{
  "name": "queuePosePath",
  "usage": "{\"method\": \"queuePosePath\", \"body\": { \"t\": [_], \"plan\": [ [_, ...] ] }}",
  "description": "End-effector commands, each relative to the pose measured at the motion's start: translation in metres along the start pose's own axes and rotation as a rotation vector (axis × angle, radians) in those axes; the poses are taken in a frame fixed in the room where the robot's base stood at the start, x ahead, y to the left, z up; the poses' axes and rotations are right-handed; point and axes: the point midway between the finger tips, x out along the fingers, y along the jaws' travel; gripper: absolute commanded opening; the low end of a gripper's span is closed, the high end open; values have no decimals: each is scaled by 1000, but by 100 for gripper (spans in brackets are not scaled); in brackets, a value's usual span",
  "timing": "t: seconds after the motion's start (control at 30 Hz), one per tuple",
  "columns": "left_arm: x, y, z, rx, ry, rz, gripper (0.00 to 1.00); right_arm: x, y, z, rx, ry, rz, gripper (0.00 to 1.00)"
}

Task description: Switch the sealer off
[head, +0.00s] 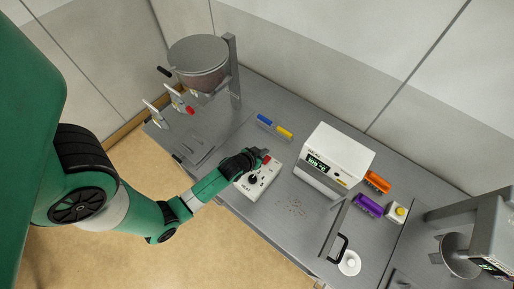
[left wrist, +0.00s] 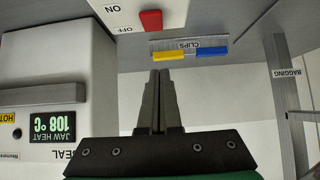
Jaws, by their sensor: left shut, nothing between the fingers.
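The sealer (head: 335,160) is a white box with a lit display. It also shows in the left wrist view (left wrist: 50,75), upside down, where the display (left wrist: 53,126) reads JAW HEAT 108 °C. My left gripper (head: 260,156) is shut and empty, close by the switch end of the box. In the wrist view its fingertips (left wrist: 160,74) appear apart from the switch.
Blue and yellow clips (head: 275,127) lie behind the gripper. A hopper (head: 199,62) stands at the back left. Orange (head: 377,182) and purple (head: 368,206) items and a yellow button box (head: 397,212) lie right of the sealer. A black handle (head: 340,248) rises at the front.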

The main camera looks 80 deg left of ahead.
Motion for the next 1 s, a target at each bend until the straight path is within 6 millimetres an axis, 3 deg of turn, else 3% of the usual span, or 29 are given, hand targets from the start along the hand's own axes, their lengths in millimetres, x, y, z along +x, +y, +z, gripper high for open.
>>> {"method": "queuePosePath", "body": {
  "t": [0.2, 0.4, 1.0],
  "plan": [
    [-50, 0, -11, 1, -1, 1, 0, 6, 0, -5, 0, -3, 0, 50],
    [-73, 0, -17, 1, -1, 1, 0, 8, 0, -7, 0, -3, 0, 50],
    [-76, 0, -17, 0, 0, 0, 0, 8, 0, -7, 0, -3, 0, 50]
  ]
}}
